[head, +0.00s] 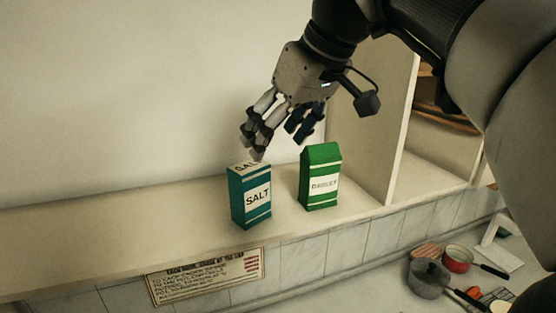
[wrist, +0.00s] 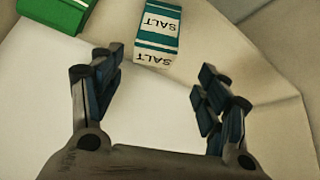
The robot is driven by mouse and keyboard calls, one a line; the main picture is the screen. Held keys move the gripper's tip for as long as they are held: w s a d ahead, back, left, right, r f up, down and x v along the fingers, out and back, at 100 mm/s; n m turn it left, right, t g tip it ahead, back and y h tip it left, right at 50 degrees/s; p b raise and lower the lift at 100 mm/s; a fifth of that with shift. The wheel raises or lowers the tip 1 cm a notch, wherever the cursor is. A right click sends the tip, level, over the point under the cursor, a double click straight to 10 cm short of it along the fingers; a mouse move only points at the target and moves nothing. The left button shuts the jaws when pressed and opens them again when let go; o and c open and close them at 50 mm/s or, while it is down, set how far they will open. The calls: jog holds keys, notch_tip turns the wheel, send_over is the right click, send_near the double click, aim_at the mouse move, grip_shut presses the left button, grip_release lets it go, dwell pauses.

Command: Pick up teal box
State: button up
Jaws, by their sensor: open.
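The teal box (head: 250,200) is a carton with white bands and the word SALT. It stands upright on the shelf in the head view. In the wrist view the teal box (wrist: 158,30) is at the top, beyond the fingertips and roughly between their lines. My gripper (head: 278,135) is open and empty, above and slightly behind the box in the head view. In the wrist view my gripper (wrist: 162,85) has its two fingers spread wide, with bare surface between them. I cannot tell whether a fingertip touches the box top.
A green carton (head: 320,180) stands right of the teal box; it also shows in the wrist view (wrist: 58,12). A shelf divider (head: 375,130) rises further right. Below the shelf are a grey pot (head: 430,282) and a red pan (head: 457,260). The shelf (head: 110,232) is clear to the left.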

aim_at(259, 173)
jog(key=shift+o, duration=0.7)
jog(key=shift+w, duration=0.2)
jog(key=shift+o, duration=0.8)
jog(key=x, duration=0.3)
jog(key=b+x, duration=0.1)
jog(key=x, duration=0.7)
jog(key=shift+w+d+f, duration=0.2)
jog(key=shift+w+d, duration=0.05)
jog(key=shift+x, duration=2.75)
jog(key=shift+s, duration=0.15)
jog(key=shift+c, duration=0.2)
jog(key=shift+r, duration=0.1)
jog(key=c, duration=1.4)
